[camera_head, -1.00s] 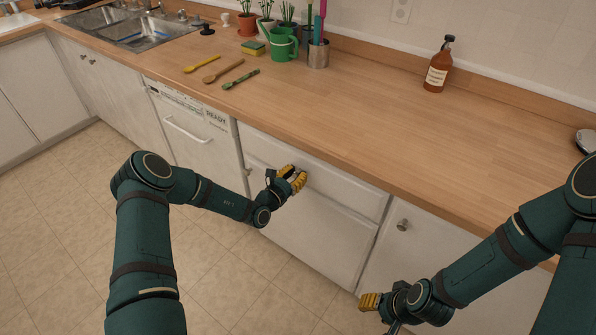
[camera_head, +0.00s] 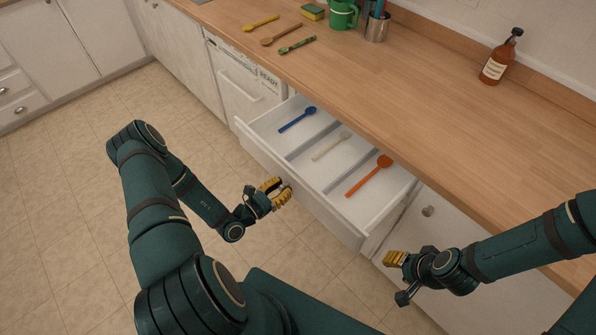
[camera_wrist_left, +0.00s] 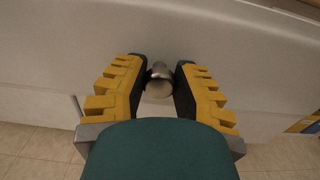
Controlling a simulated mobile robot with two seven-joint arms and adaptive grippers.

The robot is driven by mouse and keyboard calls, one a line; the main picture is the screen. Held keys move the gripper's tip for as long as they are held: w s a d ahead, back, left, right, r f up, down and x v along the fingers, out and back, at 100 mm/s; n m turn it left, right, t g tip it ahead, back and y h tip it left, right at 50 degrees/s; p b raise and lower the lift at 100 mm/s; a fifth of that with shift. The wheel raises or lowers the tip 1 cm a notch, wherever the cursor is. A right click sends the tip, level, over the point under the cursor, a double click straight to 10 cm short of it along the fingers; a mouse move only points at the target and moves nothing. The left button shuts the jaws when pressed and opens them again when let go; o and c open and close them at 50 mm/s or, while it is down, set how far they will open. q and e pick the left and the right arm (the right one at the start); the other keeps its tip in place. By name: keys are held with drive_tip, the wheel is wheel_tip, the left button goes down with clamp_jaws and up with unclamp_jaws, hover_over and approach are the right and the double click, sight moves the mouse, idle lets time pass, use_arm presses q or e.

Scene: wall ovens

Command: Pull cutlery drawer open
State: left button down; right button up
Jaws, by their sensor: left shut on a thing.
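The white cutlery drawer (camera_head: 300,198) stands pulled out from under the counter. Dividers split it into compartments holding a blue spoon (camera_head: 297,119), a cream spoon (camera_head: 331,146) and an orange spoon (camera_head: 370,176), one in each. My left gripper (camera_head: 281,190) is at the middle of the drawer front. In the left wrist view its yellow-and-black fingers are shut on the round metal knob (camera_wrist_left: 159,82). My right gripper (camera_head: 393,268) hangs in front of the cabinet to the right of the drawer; its fingers are too small and side-on to tell open from shut.
The wooden counter (camera_head: 420,110) holds a brown bottle (camera_head: 496,62), a green watering can (camera_head: 342,14), a metal utensil cup (camera_head: 377,27), a sponge (camera_head: 312,11) and several utensils. The dishwasher (camera_head: 240,88) is left of the drawer. The tiled floor (camera_head: 80,190) at left is clear.

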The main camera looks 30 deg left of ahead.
use_arm(q)
drive_tip(key=shift+v, duration=2.45)
drive_tip(key=c, duration=0.7)
unclamp_jaws()
drive_tip(key=v, duration=1.2)
drive_tip(key=shift+s, duration=0.1)
